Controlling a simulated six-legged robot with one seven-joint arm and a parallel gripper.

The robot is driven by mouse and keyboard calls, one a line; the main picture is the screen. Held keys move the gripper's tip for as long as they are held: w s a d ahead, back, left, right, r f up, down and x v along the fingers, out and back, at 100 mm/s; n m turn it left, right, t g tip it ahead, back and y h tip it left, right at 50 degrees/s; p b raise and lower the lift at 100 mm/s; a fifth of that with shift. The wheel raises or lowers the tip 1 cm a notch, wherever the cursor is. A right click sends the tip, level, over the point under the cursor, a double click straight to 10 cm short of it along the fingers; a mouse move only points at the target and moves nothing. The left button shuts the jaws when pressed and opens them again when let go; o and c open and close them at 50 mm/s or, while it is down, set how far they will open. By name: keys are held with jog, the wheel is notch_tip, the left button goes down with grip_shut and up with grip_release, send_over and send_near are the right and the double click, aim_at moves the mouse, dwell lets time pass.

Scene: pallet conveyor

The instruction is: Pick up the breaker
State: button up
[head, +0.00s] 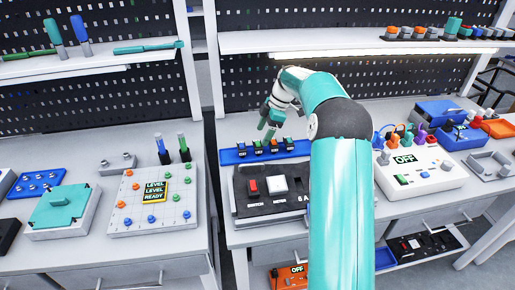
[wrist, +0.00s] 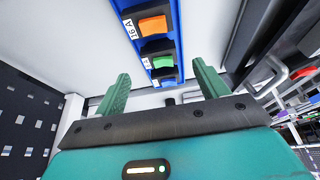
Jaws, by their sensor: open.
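Several small breakers with coloured switches stand in a row on a blue tray (head: 228,157) on the bench. The wrist view shows an orange-switched breaker (wrist: 153,26) labelled 16 A, a green-switched breaker (wrist: 162,64) and a partly hidden one nearer my gripper. Which one the task means, I cannot tell. My gripper (head: 268,122) is just above the row in the head view. In the wrist view my gripper (wrist: 161,72) is open, its green fingers on either side of the row, with nothing held. Contact with a breaker cannot be made out.
A dark panel (head: 245,205) with red and white switches lies in front of the tray. A white box (head: 418,170) with an OFF display stands to the right. A white pegboard box (head: 150,205) is left, across a gap between benches. A shelf (head: 300,40) hangs above.

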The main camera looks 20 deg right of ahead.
aim_at(258, 142)
jog(key=x, duration=0.5)
jog(key=c, duration=1)
jog(key=shift+c, duration=0.2)
jog(key=shift+r, duration=0.15)
